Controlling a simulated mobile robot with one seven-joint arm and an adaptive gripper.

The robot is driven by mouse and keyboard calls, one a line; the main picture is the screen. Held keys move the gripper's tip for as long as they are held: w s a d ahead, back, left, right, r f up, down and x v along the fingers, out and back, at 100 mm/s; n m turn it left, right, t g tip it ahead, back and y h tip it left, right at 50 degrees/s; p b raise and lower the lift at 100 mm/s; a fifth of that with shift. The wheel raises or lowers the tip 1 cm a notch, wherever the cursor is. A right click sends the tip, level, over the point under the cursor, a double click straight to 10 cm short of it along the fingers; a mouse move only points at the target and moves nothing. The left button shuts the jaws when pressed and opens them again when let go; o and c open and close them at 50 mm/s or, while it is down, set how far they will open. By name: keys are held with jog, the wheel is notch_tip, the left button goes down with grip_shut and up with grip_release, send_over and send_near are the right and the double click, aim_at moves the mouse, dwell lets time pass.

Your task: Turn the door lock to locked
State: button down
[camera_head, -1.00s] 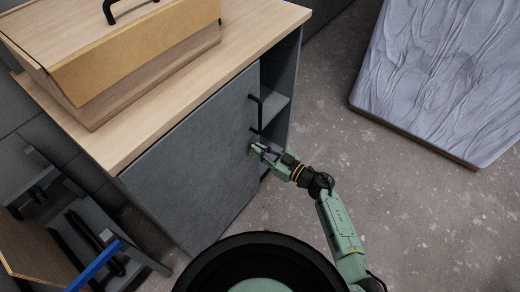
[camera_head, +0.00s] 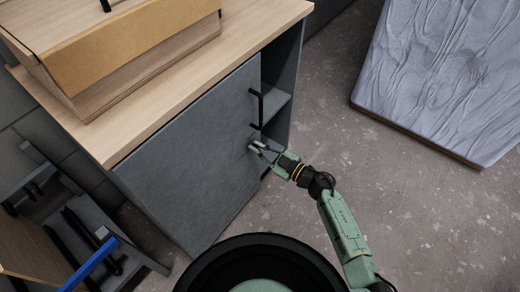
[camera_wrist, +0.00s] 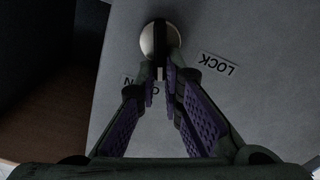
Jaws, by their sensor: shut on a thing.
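The door lock (camera_wrist: 160,42) is a round silver knob with a dark slot or tab, on the door face in the wrist view. In the head view my gripper (camera_head: 258,149) touches the door below the handle, hiding the lock.
A wooden box (camera_head: 115,55) stands on the cabinet's wooden top (camera_head: 200,85). Open shelving (camera_head: 280,100) is at the cabinet's right side. A grey mattress-like slab (camera_head: 440,75) lies at the upper right. Bare concrete floor is free to the right.

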jog(key=n+b, duration=0.2)
jog(key=n, duration=0.1)
jog(key=f+n+b, duration=0.1)
jog(key=n+b, duration=0.1)
jog(key=n, duration=0.2)
jog(key=s+a+f+n+b, duration=0.1)
jog(key=n+b, duration=0.1)
jog(key=n, duration=0.2)
jog(key=shift+s, duration=0.1)
jog(key=shift+f+n+b, duration=0.15)
jog(key=shift+n+b, duration=0.3)
jog(key=shift+n, duration=0.85)
jog(key=c, duration=1.8)
grip_release()
jog(key=shift+o, duration=0.4)
jog(key=shift+d, duration=0.1)
